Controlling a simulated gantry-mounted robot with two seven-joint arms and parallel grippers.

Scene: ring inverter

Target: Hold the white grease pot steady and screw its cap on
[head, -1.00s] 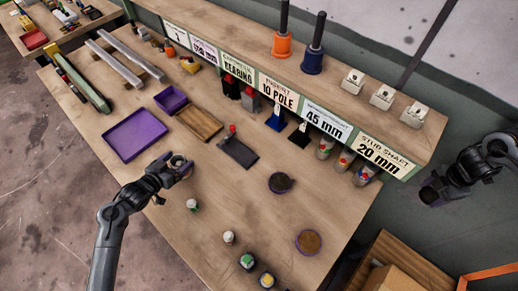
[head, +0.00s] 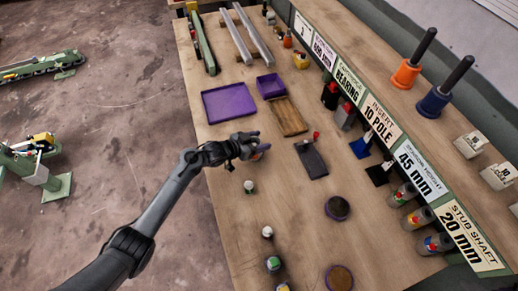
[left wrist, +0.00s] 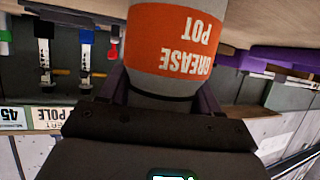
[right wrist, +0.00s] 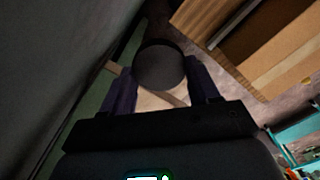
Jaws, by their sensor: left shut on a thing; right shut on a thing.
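The grease pot (left wrist: 178,85) fills the top middle of the left wrist view. It is pale with an orange label whose lettering reads upside down there. My left gripper (head: 258,150) is shut on it, one finger on each side, over the workbench. The top of the pot is out of that view. In the right wrist view my right gripper (right wrist: 162,88) is shut on a dark grey round piece (right wrist: 160,66) with a flat disc face. It may be the cap, but the dim light leaves this unclear. My right gripper is outside the head view.
The workbench (head: 225,225) holds a purple tray (head: 229,103), a wooden board (head: 289,117), a dark plate (head: 311,159) and round dishes, one of them dark (head: 337,208). Small bottles, one white-topped (head: 249,187), stand near the front edge. A labelled shelf runs along the right.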

